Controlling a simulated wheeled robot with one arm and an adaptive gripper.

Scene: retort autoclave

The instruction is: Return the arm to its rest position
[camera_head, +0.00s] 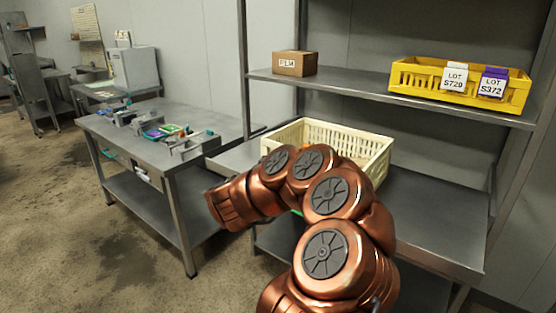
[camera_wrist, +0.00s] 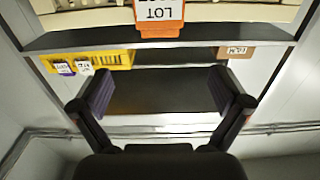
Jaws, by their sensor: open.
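My copper arm (camera_head: 325,195) is bent in front of the lower shelf in the head view, partly covering the cream crate (camera_head: 345,132). I cannot make out my gripper's fingers in that view. In the wrist view my gripper (camera_wrist: 163,92) is open, its two dark padded fingers wide apart with nothing between them. That view looks upside down. An orange lot tag (camera_wrist: 160,14) hangs at its top edge, on the near side of a pale crate, apart from the fingers.
A yellow crate (camera_head: 420,84) with a white and a purple lot tag and a cardboard box (camera_head: 295,63) stand on the upper shelf (camera_head: 355,84). A steel table (camera_head: 130,138) with small items stands left. Open floor (camera_head: 60,200) lies at far left.

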